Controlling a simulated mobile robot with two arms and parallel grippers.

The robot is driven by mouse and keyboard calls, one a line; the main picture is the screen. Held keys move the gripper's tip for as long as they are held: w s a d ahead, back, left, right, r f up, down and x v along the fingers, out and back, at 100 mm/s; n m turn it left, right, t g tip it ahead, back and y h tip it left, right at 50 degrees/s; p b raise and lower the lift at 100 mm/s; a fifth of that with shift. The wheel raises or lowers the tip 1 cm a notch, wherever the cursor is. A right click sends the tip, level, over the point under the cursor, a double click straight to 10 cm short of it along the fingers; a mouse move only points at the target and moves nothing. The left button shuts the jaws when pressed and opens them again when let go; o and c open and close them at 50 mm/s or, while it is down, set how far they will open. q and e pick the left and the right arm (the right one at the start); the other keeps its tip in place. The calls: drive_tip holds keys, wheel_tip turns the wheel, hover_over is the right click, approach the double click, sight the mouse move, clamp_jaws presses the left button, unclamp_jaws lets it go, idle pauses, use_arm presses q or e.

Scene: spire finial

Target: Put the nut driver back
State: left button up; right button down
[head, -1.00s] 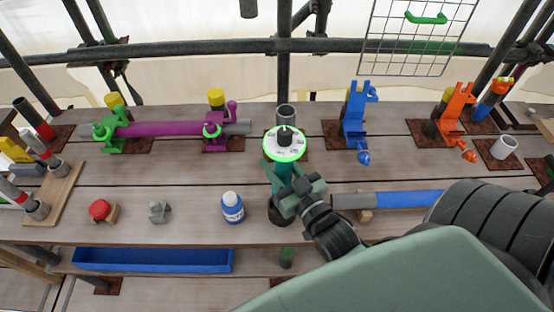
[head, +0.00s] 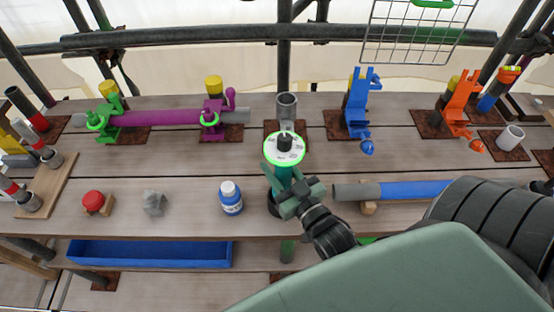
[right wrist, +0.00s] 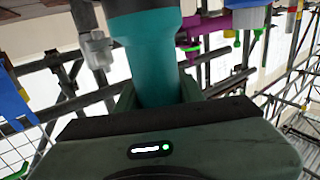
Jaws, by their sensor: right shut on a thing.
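The nut driver shows a teal body (head: 284,177) with a round white, green-rimmed disc and black stub on its top end in the head view. My right gripper (head: 292,192) is shut around the teal body, which stands roughly upright over the middle of the bench. In the right wrist view the teal grip (right wrist: 152,70) runs up between the fingers to a dark upper part. A dark round part (head: 274,204) shows low beside my fingers; I cannot tell whether it belongs to the driver or a holder. My left gripper is not in view.
A grey upright pipe (head: 286,106) stands just behind the driver. A blue and white bottle (head: 230,198) stands to its left, a grey and blue tube (head: 400,191) lies to its right. Blue clamp (head: 355,110) and orange clamp (head: 457,107) stand behind. A blue tray (head: 150,255) sits below.

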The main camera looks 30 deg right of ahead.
drive_tip(key=shift+f+b, duration=0.75)
drive_tip(key=shift+f, duration=0.45)
drive_tip(key=c, duration=0.9)
unclamp_jaws()
drive_tip(key=shift+o, duration=0.4)
drive_tip(key=shift+f, duration=0.1)
drive_tip(key=o, duration=0.4)
drive_tip(key=shift+f, duration=0.15)
drive_tip(key=shift+o, duration=1)
